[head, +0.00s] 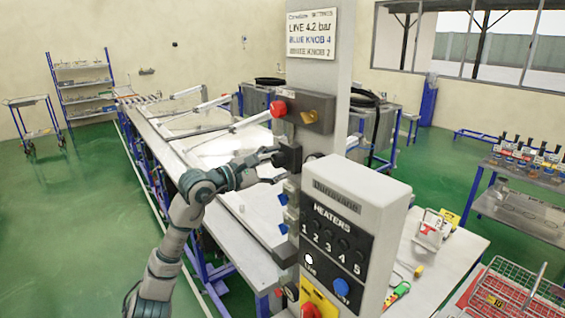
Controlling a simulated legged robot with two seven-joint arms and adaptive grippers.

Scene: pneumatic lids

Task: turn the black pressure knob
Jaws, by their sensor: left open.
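My left gripper (270,156) reaches in from the left, at the left side of the grey control column (318,88). Its fingers are open and point right, toward a dark block-like part (289,157) on the column. This part may be the black pressure knob, but it is too small to tell. The fingertips are close to it; I cannot tell whether they touch. Blue knobs (283,198) sit below on the same side. A sign (312,35) on the column reads "LINE 4.2 bar" and "BLUE KNOB 4". My right gripper is not in view.
A red button (278,108) on a grey box juts out above my gripper. The heater panel (341,235) stands to the right, with a red emergency button (311,311) below. A long white worktable (165,130) lies behind my arm. Green floor (80,220) is clear at left.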

